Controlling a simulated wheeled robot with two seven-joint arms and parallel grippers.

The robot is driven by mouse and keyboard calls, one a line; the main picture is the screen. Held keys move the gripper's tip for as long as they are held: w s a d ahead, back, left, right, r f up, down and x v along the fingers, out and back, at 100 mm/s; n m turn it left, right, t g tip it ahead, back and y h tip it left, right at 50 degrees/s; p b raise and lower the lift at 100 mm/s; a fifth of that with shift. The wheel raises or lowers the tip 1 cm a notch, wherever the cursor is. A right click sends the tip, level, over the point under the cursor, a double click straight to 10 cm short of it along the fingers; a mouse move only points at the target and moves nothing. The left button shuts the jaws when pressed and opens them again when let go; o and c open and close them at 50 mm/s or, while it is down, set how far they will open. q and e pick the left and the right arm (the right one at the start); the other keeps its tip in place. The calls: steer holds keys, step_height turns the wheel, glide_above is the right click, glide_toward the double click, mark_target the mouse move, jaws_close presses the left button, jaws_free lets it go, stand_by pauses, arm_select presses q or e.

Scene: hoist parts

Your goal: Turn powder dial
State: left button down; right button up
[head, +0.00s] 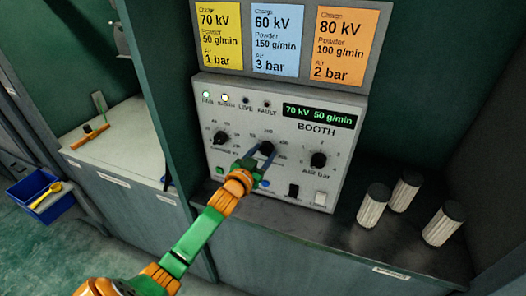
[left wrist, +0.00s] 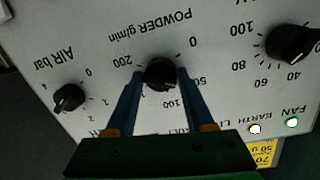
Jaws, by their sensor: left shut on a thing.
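The powder dial (left wrist: 160,73) is a black knob in the middle of the booth panel (head: 225,100). It also shows in the head view (head: 267,149), partly covered by my gripper. My left gripper (head: 262,155) has its two blue fingers on either side of this knob, shut on it; it also shows in the left wrist view (left wrist: 158,80). The panel display (head: 319,115) reads 70 kV 50 g/min. The charge dial (head: 221,138) is left of the powder dial and the air dial (head: 318,160) is right of it. My right gripper is not in view.
Yellow, blue and orange setting cards (head: 220,35) (head: 278,38) (head: 345,45) hang above the panel. Three ribbed, dark-topped cylinders (head: 373,205) (head: 404,191) (head: 443,223) stand on the ledge at right. A blue bin (head: 40,193) is at far left.

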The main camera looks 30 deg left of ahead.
arm_select(q)
steer(key=shift+m, duration=0.4)
steer(key=shift+c, duration=1.6)
jaws_free()
steer(key=shift+a, duration=0.1)
steer(key=s+d, duration=0.1)
steer(key=s, duration=0.6)
steer(key=shift+d+r, duration=0.15)
steer(key=shift+r, duration=0.15)
